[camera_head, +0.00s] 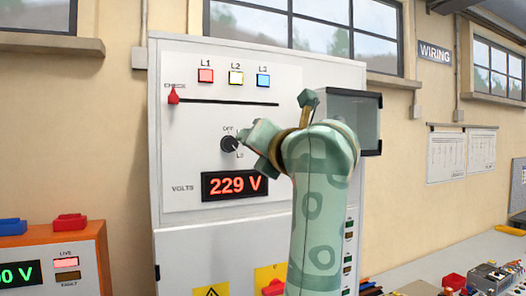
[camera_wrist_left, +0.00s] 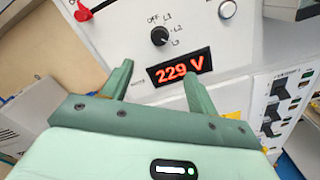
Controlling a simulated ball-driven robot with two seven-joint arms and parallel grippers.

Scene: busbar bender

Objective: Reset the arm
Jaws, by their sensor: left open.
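My left gripper (camera_head: 264,140) is raised in front of the grey test panel (camera_head: 185,135). In the left wrist view its two green fingers (camera_wrist_left: 158,74) are spread apart with nothing between them. The black selector knob (camera_head: 229,144) sits on the panel just left of the gripper in the head view; it also shows above the fingers in the left wrist view (camera_wrist_left: 159,36). Its pale mark appears to point towards L3. The volts display (camera_head: 235,185) reads 229 V in red, also in the left wrist view (camera_wrist_left: 178,68). My right gripper is in neither view.
A red slider handle (camera_head: 173,95) stands at the CHECK end of its slot. Red, yellow and blue lamps sit above. A dark-framed clear box (camera_head: 352,112) juts out behind my wrist. An orange unit (camera_head: 85,255) stands left; a cluttered bench (camera_head: 450,262) is right.

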